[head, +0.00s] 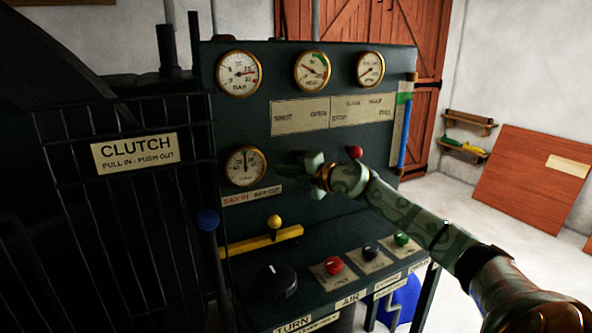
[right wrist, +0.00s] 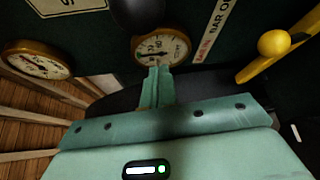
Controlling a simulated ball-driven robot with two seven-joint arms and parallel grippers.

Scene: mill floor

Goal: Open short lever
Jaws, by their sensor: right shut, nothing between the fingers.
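No lever in view is marked as short. The panel has a SHUT/OPEN plate (head: 300,117); a dark rounded knob (right wrist: 137,12) shows at the top edge of the right wrist view, and I cannot tell its full lever. A red-knobbed lever (head: 355,152) stands behind my right arm, its shaft mostly hidden. My right gripper (head: 290,167) is in front of the panel, right of the lower gauge (head: 245,166). Its fingers (right wrist: 158,72) are shut together with nothing between them, near the dark knob. I cannot tell if they touch it. My left gripper is out of view.
A yellow knob (head: 275,221) sits on a yellow bar below. A blue-knobbed lever (head: 207,219) stands left, beside the clutch guard (head: 135,153). A black dial (head: 274,282) and several buttons are on the lower console. Open floor lies at right.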

